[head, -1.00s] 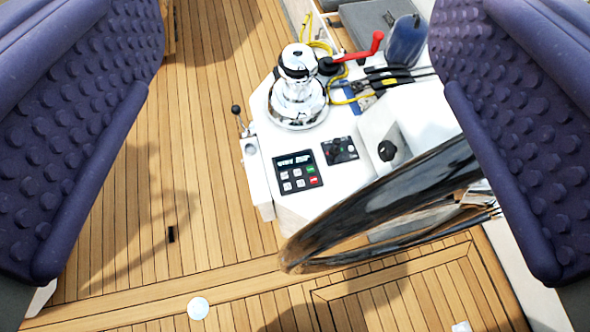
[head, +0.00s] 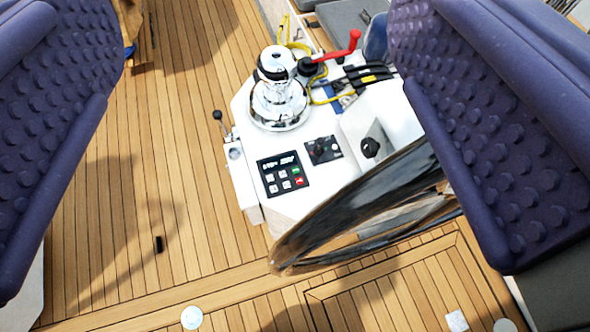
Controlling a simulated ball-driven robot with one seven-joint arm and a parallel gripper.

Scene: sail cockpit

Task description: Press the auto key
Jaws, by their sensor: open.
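The autopilot keypad (head: 283,174) is a small black panel on the white console, with a lit display at its top and several small keys below. My gripper (head: 262,277) shows as two large purple studded fingers at the left and right sides. It is open and empty, with the keypad visible in the gap. Nothing covers the keypad, and neither finger appears to touch it.
A dark steering wheel rim (head: 352,215) stands right of and below the keypad. A chrome winch (head: 279,95), a red handle (head: 340,50) and a black-knobbed lever (head: 219,118) rise around the console (head: 247,187). Open teak deck (head: 190,100) lies left.

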